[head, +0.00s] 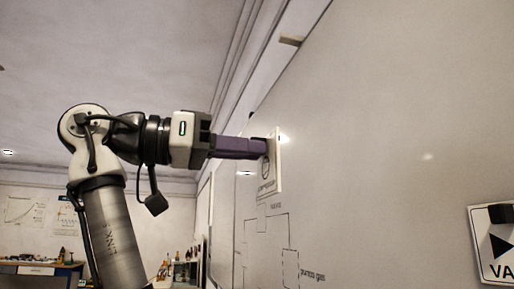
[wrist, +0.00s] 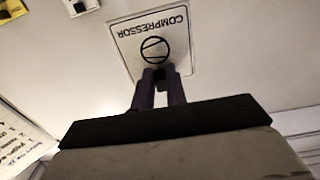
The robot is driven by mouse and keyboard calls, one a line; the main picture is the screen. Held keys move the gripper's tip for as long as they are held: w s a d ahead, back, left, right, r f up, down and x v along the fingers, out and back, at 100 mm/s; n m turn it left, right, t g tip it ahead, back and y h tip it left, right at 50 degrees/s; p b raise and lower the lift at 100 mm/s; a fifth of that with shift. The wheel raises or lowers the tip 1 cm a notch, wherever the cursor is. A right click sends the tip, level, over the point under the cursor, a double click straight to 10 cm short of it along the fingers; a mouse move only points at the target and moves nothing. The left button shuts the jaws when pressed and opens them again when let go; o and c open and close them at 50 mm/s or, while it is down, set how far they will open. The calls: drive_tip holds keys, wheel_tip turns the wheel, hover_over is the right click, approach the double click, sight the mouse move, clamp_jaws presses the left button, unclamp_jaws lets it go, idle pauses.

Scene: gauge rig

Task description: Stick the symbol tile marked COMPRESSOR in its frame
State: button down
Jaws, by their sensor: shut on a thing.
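The white COMPRESSOR tile (head: 277,170) has a black circle symbol and is near the whiteboard (head: 380,150) in the head view. My gripper (head: 262,147), with purple fingers, is shut on it. In the wrist view the tile (wrist: 130,39) shows its word upside down, and the fingertips (wrist: 156,75) meet at the circle symbol. I cannot tell whether the tile touches the board. A drawn diagram (head: 268,232) with dashed frames lies on the board below the tile. The part of the board behind the tile is hidden.
A second tile (head: 497,272), lettered "VA" and cut off by the picture edge, is on the board at the right. A printed sheet (wrist: 18,140) shows at the lower left of the wrist view. The board between the two tiles is clear.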

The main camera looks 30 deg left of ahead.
drive_tip(key=shift+p+v, duration=0.9)
drive_tip(key=shift+v, duration=1.7)
drive_tip(key=shift+w, duration=0.1)
